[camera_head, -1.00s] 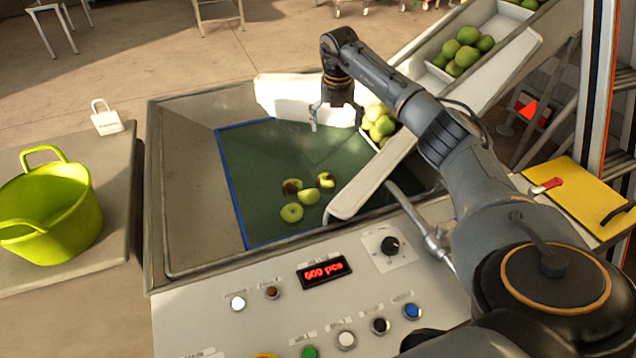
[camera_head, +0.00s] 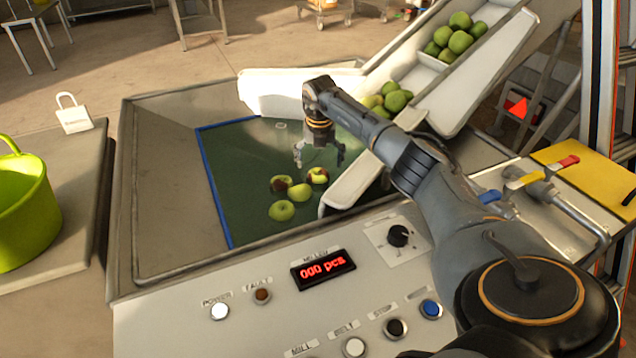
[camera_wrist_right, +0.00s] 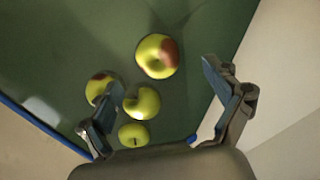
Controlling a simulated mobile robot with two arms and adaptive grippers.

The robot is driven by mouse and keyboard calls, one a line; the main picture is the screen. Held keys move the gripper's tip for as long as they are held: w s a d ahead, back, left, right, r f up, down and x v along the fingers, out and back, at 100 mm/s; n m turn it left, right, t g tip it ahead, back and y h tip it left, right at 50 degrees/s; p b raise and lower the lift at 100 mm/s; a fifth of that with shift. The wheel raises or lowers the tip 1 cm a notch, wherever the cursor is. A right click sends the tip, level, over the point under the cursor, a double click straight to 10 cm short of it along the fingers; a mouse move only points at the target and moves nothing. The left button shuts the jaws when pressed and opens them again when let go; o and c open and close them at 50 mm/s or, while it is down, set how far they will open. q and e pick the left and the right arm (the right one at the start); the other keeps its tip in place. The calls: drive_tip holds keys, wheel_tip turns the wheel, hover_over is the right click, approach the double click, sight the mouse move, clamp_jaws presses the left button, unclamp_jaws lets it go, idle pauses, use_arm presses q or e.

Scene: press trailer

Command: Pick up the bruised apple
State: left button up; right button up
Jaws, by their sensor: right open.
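Several apples lie on the dark green mat (camera_head: 235,180) in the hopper. One yellow-green apple with a reddish-brown patch (camera_head: 317,176) lies nearest my right gripper (camera_head: 319,163); it also shows in the wrist view (camera_wrist_right: 157,56). A darker brown-patched apple (camera_head: 281,184) lies to its left. I cannot tell for certain which patch is the bruise. A plainer yellow-green apple (camera_head: 299,192) and a green apple (camera_head: 281,211) lie nearer the panel. My right gripper is open and empty, pointing down above the apples. My left gripper is out of view.
A white chute (camera_head: 465,75) with green apples slopes into the hopper from the right. The control panel (camera_head: 190,330) and its display (camera_head: 323,269) are in front. A lime bucket (camera_head: 25,215) stands left. The hopper's left side is clear.

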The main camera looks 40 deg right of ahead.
sight(318, 172)
drive_tip(key=f, duration=0.1)
drive_tip(key=f+b, duration=0.1)
drive_tip(key=f, duration=0.1)
drive_tip(key=w+f, duration=0.1)
drive_tip(key=f, duration=0.1)
drive_tip(key=shift+d+f, duration=0.15)
drive_tip(key=shift+f, duration=0.05)
drive_tip(key=shift+d+f, duration=0.1)
drive_tip(key=shift+f, duration=0.35)
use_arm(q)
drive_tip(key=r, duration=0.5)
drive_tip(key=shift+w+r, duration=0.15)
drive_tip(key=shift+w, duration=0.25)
use_arm(e)
drive_tip(key=shift+c, duration=0.4)
drive_tip(key=c, duration=1.3)
drive_tip(key=shift+o, duration=0.2)
drive_tip(key=shift+r, duration=0.35)
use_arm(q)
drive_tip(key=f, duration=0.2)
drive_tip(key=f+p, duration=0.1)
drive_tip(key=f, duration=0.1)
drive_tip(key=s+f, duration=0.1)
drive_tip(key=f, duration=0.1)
use_arm(e)
wheel_tip(318, 172, up, 9)
drive_tip(key=shift+r, duration=0.2)
